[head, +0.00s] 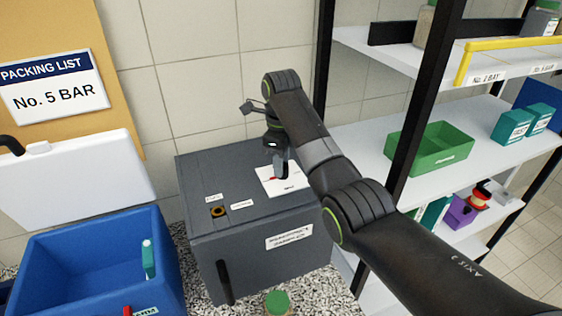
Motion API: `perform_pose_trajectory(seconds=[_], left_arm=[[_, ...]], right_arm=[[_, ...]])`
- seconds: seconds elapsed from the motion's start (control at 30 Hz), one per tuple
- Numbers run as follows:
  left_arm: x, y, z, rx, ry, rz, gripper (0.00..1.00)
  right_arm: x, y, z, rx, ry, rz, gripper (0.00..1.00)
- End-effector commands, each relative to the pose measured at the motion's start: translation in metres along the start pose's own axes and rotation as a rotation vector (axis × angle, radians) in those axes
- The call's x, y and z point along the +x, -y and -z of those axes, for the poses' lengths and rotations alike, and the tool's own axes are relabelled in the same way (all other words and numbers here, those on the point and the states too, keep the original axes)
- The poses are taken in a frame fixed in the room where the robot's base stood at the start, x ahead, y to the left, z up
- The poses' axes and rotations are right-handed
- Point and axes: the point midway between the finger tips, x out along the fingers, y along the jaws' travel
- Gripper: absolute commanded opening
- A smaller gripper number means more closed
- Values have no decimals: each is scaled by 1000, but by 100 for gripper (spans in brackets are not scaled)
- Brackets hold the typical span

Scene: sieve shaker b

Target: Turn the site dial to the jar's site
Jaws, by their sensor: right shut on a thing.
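The site dial (296,187) is a white plate on top of a dark grey cabinet (205,178). A small red mark shows on it beside the gripper. My right gripper (281,172) points down over the plate and is shut on the dial's knob, which the fingers mostly hide. The dial's markings are too small to read. A jar with a green lid (277,302) stands in front of the cabinet at the bottom edge, partly cut off. My left gripper is not in view.
A blue cool box (60,246) with a raised white lid stands left. A sign (55,85) reads "No. 5 BAR". A shelf rack with a green tray (446,146) and teal boxes (512,124) stands right. A small socket (217,211) is on the cabinet's left top.

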Motion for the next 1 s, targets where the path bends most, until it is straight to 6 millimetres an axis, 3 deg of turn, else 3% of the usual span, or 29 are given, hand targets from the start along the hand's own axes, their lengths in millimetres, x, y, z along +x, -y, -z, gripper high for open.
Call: perform_pose_trajectory(seconds=[0.67,0.7,0.87,1.0], left_arm=[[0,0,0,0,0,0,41],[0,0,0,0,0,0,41],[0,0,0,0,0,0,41],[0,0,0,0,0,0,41]], right_arm=[[-4,3,0,69,3,11,5],[-4,3,0,69,3,11,31],[-3,2,0,67,2,7,50],[-2,1,0,66,1,4,50]])
